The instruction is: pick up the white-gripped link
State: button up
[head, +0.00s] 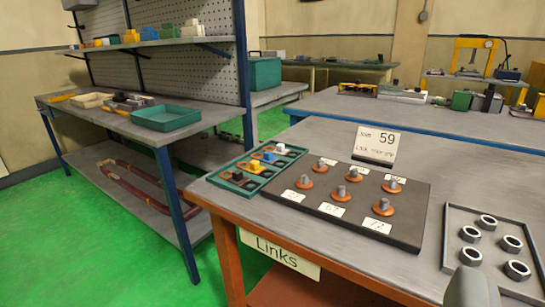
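The link with the white grip (281,148) lies in the far end of a green compartmented tray (211,180) on the workbench. It is small in view; its white block shows on top. In the same tray, a link with a yellow grip (268,157) lies in the middle and one with a black grip (237,176) lies nearest. Copper-coloured rings show beside the grips. A grey rounded part, likely of my arm or gripper (472,287), shows at the bottom edge, well right of the tray.
A dark board (405,228) with several copper-based posts and number cards stands right of the tray. A tray of dark rings (455,222) is at right. A shelf bench (110,118) stands left; green floor between is clear.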

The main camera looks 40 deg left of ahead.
aim_at(279, 149)
jog(key=i+j, duration=0.3)
jog(key=j, duration=0.15)
jog(key=i+j, duration=0.3)
jog(key=j, duration=0.15)
